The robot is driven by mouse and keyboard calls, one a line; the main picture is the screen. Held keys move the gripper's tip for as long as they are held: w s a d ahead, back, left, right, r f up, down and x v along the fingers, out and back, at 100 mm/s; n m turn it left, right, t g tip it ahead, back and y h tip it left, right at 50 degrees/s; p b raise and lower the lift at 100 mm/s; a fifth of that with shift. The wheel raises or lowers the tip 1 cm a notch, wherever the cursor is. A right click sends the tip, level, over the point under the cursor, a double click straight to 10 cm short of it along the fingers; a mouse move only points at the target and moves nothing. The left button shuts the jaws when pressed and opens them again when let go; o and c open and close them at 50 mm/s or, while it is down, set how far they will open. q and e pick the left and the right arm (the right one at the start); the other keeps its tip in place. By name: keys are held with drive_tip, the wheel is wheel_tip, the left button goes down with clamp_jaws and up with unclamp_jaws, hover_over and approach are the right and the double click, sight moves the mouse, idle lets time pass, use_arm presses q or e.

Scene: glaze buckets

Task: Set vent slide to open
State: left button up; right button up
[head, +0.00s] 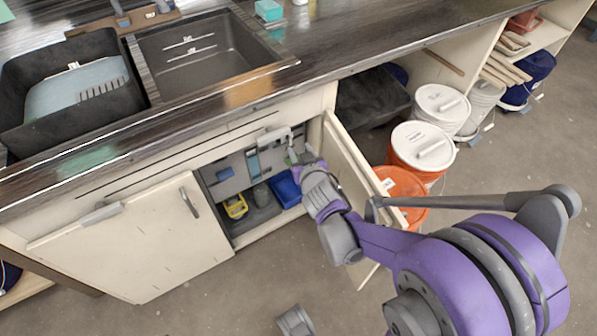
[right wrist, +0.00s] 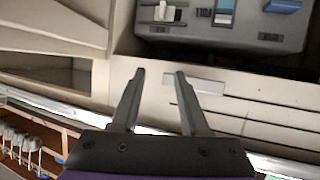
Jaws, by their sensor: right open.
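A grey panel (head: 236,183) with light and blue fittings is mounted inside the open cabinet under the counter. In the right wrist view the panel (right wrist: 215,42) is at the top, with a white raised piece (right wrist: 161,13), a blue strip (right wrist: 225,10) and a blue block (right wrist: 283,6). I cannot tell for certain which fitting is the vent slide, or its setting. My right gripper (head: 294,152) is at the cabinet opening, near the panel's right side. In the right wrist view its fingers (right wrist: 160,76) are apart with nothing between them, short of the panel.
Cabinet doors stand open at left (head: 140,245) and right (head: 350,165). A yellow item (head: 235,206) and a blue bin (head: 286,190) are inside the cabinet. Orange and white buckets (head: 420,147) stand at right. The counter edge (head: 230,105) overhangs the opening.

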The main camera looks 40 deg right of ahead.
drive_tip(key=s+a+r+n+g+y+p, duration=0.1)
drive_tip(key=s+a+g+p, duration=0.1)
drive_tip(key=s+a, duration=0.4)
drive_tip(key=shift+s+r+g+y, duration=0.3)
drive_tip(key=shift+s+g, duration=0.15)
drive_tip(key=shift+g, duration=0.15)
